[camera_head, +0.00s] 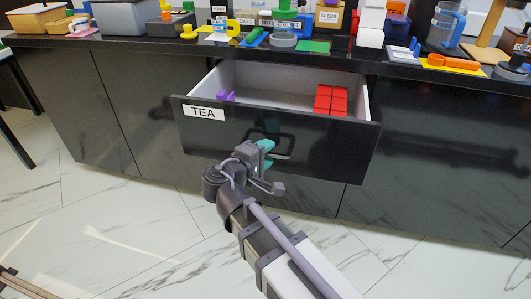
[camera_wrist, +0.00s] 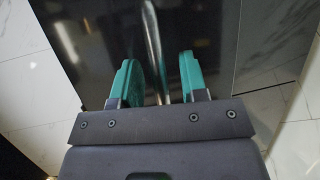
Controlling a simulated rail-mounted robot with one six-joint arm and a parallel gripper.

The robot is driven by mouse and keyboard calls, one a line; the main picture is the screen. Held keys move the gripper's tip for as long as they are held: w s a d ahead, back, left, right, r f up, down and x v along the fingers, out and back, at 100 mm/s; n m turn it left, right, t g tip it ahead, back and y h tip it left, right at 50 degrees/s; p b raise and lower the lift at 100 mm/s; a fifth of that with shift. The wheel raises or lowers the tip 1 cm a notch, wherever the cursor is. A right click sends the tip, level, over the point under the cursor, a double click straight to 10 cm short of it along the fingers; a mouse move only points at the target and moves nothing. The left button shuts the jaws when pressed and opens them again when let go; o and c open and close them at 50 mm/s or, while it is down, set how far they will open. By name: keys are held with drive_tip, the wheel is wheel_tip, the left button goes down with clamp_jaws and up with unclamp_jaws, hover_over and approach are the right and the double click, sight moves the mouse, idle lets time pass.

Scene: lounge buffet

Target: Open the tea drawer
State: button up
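The tea drawer (camera_head: 270,140) has a dark front with a white "TEA" label (camera_head: 204,112). It stands pulled out from the black counter, and its light grey inside shows. Red blocks (camera_head: 330,100) lie at its right and a small purple thing (camera_head: 226,96) at its left. My gripper (camera_head: 264,148) is at the dark handle (camera_head: 286,146) on the drawer front. In the wrist view, its teal fingers (camera_wrist: 160,78) are apart, with the shiny handle bar (camera_wrist: 152,38) between them. Gaps show on both sides of the bar. My gripper hides part of the handle in the head view.
The black counter top (camera_head: 190,47) above carries many things, including a grey bin (camera_head: 120,18), a yellow box (camera_head: 40,18), a clear pitcher (camera_head: 445,28) and a green-topped jar (camera_head: 284,30). The marble floor (camera_head: 130,215) in front is clear at the left.

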drive_tip(key=p+v, duration=0.2)
drive_tip(key=v, duration=0.8)
drive_tip(key=shift+s+a, duration=0.2)
drive_tip(key=shift+s, duration=0.2)
